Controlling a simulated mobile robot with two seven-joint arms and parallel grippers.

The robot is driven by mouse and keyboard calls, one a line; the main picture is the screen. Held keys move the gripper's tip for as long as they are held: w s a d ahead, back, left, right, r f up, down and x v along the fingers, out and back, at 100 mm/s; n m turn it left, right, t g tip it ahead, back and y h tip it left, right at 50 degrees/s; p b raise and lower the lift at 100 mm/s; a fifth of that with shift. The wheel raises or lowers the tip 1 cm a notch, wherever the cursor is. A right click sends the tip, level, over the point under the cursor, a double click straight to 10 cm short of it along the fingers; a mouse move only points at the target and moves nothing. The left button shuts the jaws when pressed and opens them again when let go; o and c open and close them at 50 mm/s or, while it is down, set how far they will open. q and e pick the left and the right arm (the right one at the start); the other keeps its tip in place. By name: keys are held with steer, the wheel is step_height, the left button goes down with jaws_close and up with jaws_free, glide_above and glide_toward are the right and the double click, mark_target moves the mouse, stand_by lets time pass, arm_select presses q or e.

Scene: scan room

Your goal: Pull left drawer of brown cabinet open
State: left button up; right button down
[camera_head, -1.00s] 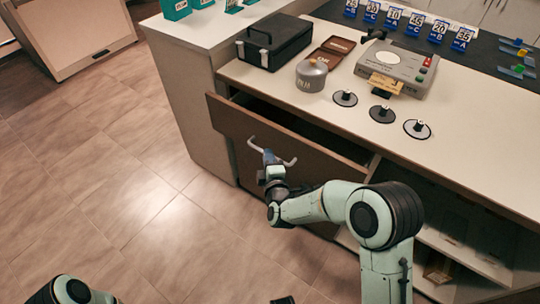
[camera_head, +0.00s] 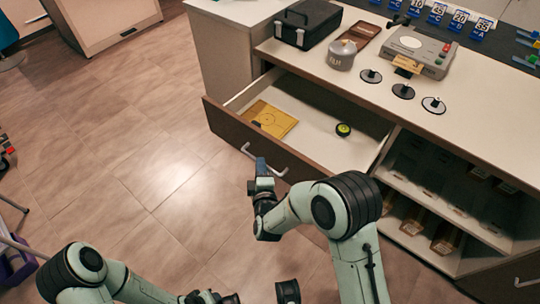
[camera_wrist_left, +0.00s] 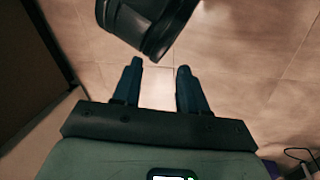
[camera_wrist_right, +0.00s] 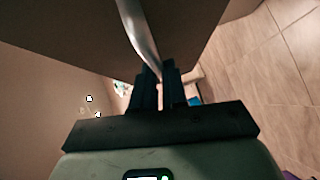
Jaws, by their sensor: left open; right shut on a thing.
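The left drawer of the brown cabinet has a dark brown front (camera_head: 232,127) and stands well out from under the counter. Its white inside shows, with a yellow card (camera_head: 271,119) and a small dark round thing with a green rim (camera_head: 343,130) in it. My right gripper (camera_head: 262,166) is at the drawer's curved metal handle (camera_head: 246,150). In the right wrist view its fingers (camera_wrist_right: 158,82) are shut on the handle (camera_wrist_right: 138,32). My left gripper (camera_wrist_left: 157,70) is open and empty above the floor; its fingertips are not clear in the head view.
The counter (camera_head: 300,58) holds a black case (camera_head: 308,22), a grey canister (camera_head: 341,55), a grey device (camera_head: 419,50) and three dark discs. Open shelves (camera_head: 440,195) lie to the drawer's right. Tiled floor (camera_head: 140,150) is free to the left.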

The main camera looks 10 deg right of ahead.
arm_select(q)
steer(key=s+r, duration=0.1)
steer(key=s+d+r+p, duration=0.1)
steer(key=shift+s+d+g, duration=0.1)
steer(key=shift+s+g, duration=0.2)
steer(key=shift+g, duration=0.1)
arm_select(e)
steer(key=s+a, duration=0.4)
steer(key=a, duration=0.1)
steer(key=shift+s+a, duration=0.25)
steer(key=shift+a, duration=0.15)
steer(key=c, duration=1.2)
jaws_free()
steer(key=shift+o, duration=0.2)
arm_select(q)
steer(key=shift+s+d+r+g+h+p, duration=0.2)
steer(key=shift+s+d+r+g+p, duration=0.1)
steer(key=shift+s+r+p, duration=0.25)
steer(key=shift+s+d+r+g+h+p, duration=0.25)
steer(key=shift+s+r+p, duration=0.15)
steer(key=shift+s, duration=0.25)
arm_select(e)
steer(key=s+a+r, duration=0.1)
steer(key=s+r, duration=0.1)
steer(key=s, duration=1.1)
steer(key=shift+a, duration=0.25)
steer(key=shift+s, duration=0.1)
